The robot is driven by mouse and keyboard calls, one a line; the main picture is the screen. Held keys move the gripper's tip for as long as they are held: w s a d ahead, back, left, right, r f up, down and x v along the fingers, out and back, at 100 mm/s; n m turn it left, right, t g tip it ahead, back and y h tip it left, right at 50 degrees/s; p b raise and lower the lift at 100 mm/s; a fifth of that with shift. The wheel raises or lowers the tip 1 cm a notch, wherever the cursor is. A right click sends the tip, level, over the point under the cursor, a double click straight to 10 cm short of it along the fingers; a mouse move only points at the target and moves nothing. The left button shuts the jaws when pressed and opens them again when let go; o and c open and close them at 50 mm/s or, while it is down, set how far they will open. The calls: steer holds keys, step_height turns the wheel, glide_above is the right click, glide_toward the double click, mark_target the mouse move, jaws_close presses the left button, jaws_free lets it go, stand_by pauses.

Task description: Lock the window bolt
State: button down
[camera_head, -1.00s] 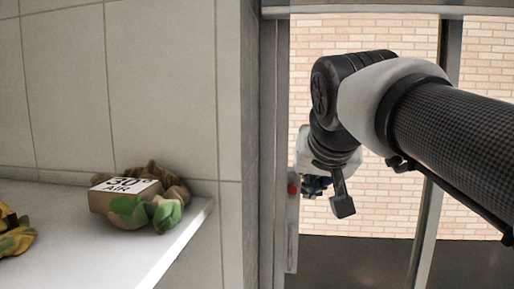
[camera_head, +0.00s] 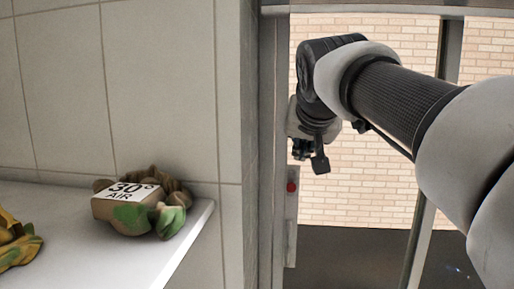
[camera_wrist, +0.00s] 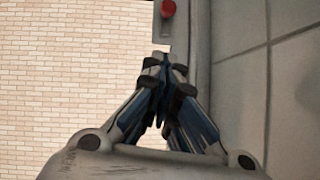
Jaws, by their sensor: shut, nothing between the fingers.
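The window bolt is a narrow metal plate (camera_head: 291,240) on the window frame with a red knob (camera_head: 291,187). In the wrist view the red knob (camera_wrist: 168,9) is at the top edge, on the grey plate (camera_wrist: 163,30), whose upper part is cut off. My gripper (camera_head: 301,151) is above the knob in the head view, partly hidden by my wrist. In the wrist view my gripper (camera_wrist: 165,63) has its fingertips together and empty, with a visible gap in the picture to the knob. I cannot tell whether the bolt is locked.
The tiled wall (camera_head: 160,90) meets the window frame (camera_head: 270,120) just left of the bolt. A white shelf (camera_head: 60,200) at lower left holds a camouflage cloth bundle (camera_head: 168,219) with a "30° AIR" label and a yellow patterned item (camera_head: 14,245). A brick wall (camera_head: 370,190) stands outside.

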glide_above(294, 188)
steer(key=s, duration=0.2)
step_height(294, 188, down, 4)
steer(key=f, duration=0.3)
steer(key=shift+w+b, duration=0.3)
steer(key=shift+w, duration=0.05)
steer(key=shift+w+a+f, duration=0.1)
steer(key=shift+f, duration=0.25)
step_height(294, 188, down, 4)
steer(key=b, duration=0.3)
steer(key=shift+f+b, duration=0.15)
steer(key=shift+b, duration=0.15)
steer(key=shift+r, duration=0.2)
